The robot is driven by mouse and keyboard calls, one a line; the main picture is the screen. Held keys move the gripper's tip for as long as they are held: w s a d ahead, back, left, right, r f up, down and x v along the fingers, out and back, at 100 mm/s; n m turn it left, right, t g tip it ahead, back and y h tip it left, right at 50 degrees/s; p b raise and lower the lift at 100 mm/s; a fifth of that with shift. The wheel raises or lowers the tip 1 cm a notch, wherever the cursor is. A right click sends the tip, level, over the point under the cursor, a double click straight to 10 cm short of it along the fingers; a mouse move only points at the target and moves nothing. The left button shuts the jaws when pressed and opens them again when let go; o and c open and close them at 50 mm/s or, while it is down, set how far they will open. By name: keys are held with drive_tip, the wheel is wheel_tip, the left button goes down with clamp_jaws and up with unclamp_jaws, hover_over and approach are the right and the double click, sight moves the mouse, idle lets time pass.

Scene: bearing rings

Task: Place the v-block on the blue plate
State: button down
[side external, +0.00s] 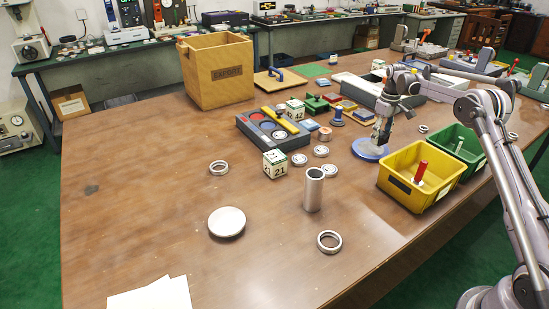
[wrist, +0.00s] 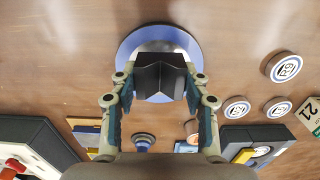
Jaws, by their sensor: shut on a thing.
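The v-block (wrist: 160,72) is a dark block with a notch, seen between my fingers in the wrist view. My gripper (wrist: 160,88) is shut on it, one finger on each side. The blue plate (wrist: 128,46) is round with a blue rim and a paler middle, and lies directly behind and below the block in that view. In the side view my gripper (side external: 381,141) points down over the blue plate (side external: 364,152). The v-block is small and partly hidden by the fingers there, and I cannot tell whether it touches the plate.
A yellow bin (side external: 408,188) and a green bin (side external: 462,153) stand right of the plate. A blue-based peg (side external: 337,118), several bearing rings and a dark tray (side external: 262,139) lie to the left. The table's front left is mostly clear.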

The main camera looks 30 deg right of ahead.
sight(379, 143)
drive_tip(key=shift+f, duration=1.9)
drive_tip(key=shift+f, duration=0.1)
drive_tip(key=c, duration=0.7)
unclamp_jaws()
drive_tip(key=shift+f, duration=0.1)
drive_tip(key=shift+o, duration=0.2)
